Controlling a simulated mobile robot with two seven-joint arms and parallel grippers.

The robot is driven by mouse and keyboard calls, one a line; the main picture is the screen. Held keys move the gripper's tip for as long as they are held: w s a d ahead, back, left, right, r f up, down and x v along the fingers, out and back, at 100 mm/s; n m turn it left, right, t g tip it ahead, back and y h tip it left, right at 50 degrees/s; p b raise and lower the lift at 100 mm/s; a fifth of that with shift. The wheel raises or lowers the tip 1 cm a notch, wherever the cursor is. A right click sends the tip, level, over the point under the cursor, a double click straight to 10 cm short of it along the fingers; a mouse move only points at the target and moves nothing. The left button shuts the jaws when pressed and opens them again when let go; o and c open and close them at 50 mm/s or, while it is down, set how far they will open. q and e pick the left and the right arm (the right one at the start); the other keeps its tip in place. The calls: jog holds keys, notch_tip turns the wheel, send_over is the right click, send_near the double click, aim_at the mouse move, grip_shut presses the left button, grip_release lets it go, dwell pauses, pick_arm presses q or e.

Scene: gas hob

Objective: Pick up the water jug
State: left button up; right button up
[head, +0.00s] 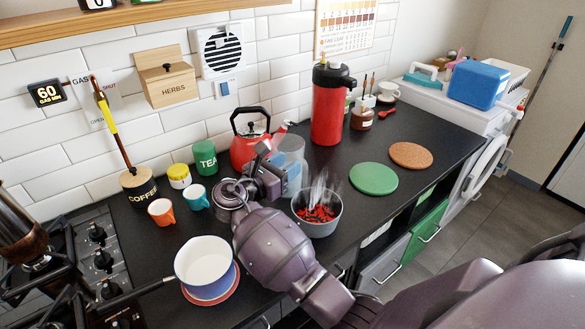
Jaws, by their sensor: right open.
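The water jug (293,148) is a clear vessel with pale blue water low in it. It stands on the black worktop near the middle, just right of the red kettle (243,152). My right gripper (270,163) is open at the jug's left front side, very close to it. It hides part of the jug, and I cannot tell whether they touch. The jug's handle is not clear to see. My left gripper is not in view.
A grey pot (333,226) with red bits and steam stands in front of the jug. A red flask (328,112) is behind right. A white-and-blue saucepan (207,268) and cups (161,211) are left. Worktop around the green mat (373,179) is clear.

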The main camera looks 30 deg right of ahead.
notch_tip(320, 180, down, 6)
jog(key=f+b, duration=0.1)
jog(key=b, duration=0.1)
jog(key=shift+r+x, duration=0.15)
jog(key=shift+x, duration=1.75)
jog(key=shift+r+x, duration=0.15)
jog(key=shift+x, duration=1.75)
grip_shut()
